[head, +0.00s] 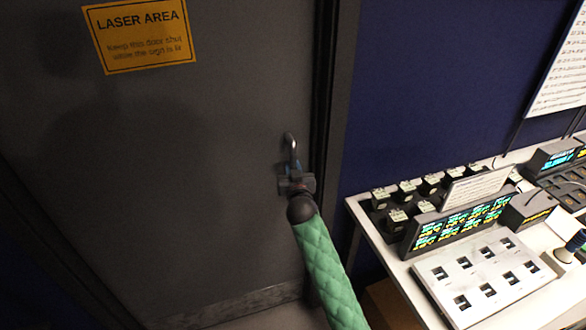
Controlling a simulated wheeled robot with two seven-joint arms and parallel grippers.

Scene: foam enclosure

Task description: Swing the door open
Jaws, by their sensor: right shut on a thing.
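The dark grey door (170,190) fills the left and middle of the head view and looks shut in its frame. A metal handle (290,146) is near its right edge. My right gripper (293,168) is at the handle, shut on it, at the end of my green padded arm. The lower part of the handle is hidden by the gripper. My left gripper is not in view.
An orange laser warning sign (143,32) is on the upper door. The door frame (340,100) and a blue wall (430,90) are to the right. A white table (390,255) with several devices and a panel (483,278) with square openings stands close to my right arm.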

